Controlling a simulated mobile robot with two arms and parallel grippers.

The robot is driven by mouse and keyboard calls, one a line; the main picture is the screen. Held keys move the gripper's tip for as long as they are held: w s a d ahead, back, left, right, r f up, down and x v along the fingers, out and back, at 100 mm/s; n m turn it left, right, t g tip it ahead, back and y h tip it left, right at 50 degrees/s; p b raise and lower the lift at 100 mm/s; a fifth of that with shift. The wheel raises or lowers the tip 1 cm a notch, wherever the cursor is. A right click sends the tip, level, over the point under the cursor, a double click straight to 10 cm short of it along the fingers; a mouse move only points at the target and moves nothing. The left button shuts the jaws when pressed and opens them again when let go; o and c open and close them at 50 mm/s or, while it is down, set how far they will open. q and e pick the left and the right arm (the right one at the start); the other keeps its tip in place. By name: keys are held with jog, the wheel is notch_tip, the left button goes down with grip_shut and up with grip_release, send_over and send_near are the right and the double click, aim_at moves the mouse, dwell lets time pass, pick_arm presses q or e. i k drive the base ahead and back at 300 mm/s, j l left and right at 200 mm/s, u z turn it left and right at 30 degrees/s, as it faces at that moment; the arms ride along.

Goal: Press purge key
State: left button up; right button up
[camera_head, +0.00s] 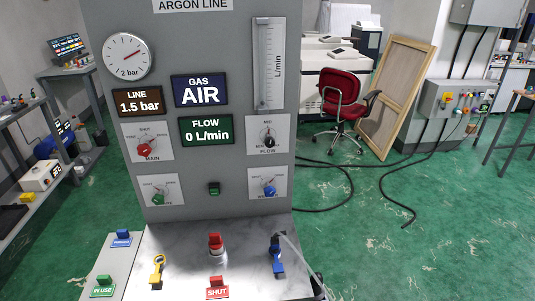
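The grey argon line panel (185,65) stands upright in front of me. A small dark key (214,188) sits low in the middle of its face; I cannot read a label on it. On a side plate at the lower left are a blue block (122,237), its label too small to read surely, and a green block (103,285) labelled IN USE. I cannot tell which of these is the purge key. Neither of my grippers is in view.
Displays read LINE 1.5 bar (139,102), GAS AIR (200,90) and FLOW 0 L/min (206,130). Several knobs surround them. The ledge holds a red button (216,243), a yellow tool (157,268), a blue handle (277,255) and a red SHUT block (217,287).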

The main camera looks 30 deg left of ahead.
aim_at(214, 192)
jog(key=u, duration=0.4)
jog(key=k+j+u, duration=0.1)
jog(key=u, duration=0.25)
jog(key=k+u, duration=0.1)
jog(key=u, duration=0.3)
